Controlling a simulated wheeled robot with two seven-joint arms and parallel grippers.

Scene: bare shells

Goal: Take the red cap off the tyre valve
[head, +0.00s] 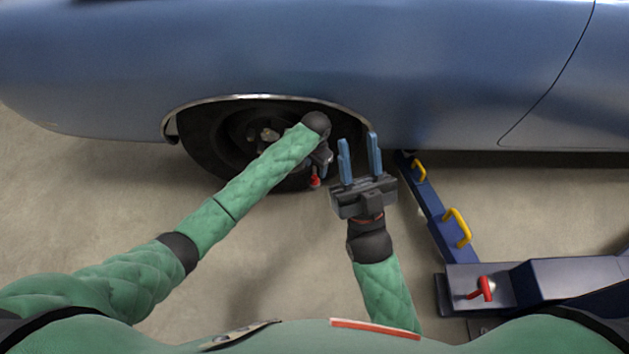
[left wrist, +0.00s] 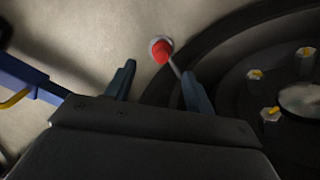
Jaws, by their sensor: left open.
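The red cap (head: 315,182) shows in the head view just below my left gripper, in front of the tyre (head: 205,150). In the left wrist view the red cap (left wrist: 161,52) sits at the end of a thin grey valve stem (left wrist: 175,68), with a pale disc behind it. My left gripper (head: 322,160) is open, its fingers mostly hidden by my own wrist in the head view. In the left wrist view the cap appears between and just beyond its two fingertips, with nothing held. My right gripper (head: 358,140) is open and empty, right of the wheel.
The blue car body (head: 430,70) overhangs the wheel. Lug nuts (left wrist: 270,115) show on the wheel at right in the left wrist view. A dark blue lift arm with yellow handles (head: 457,228) and a red knob (head: 482,289) stands at right. The floor between is bare.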

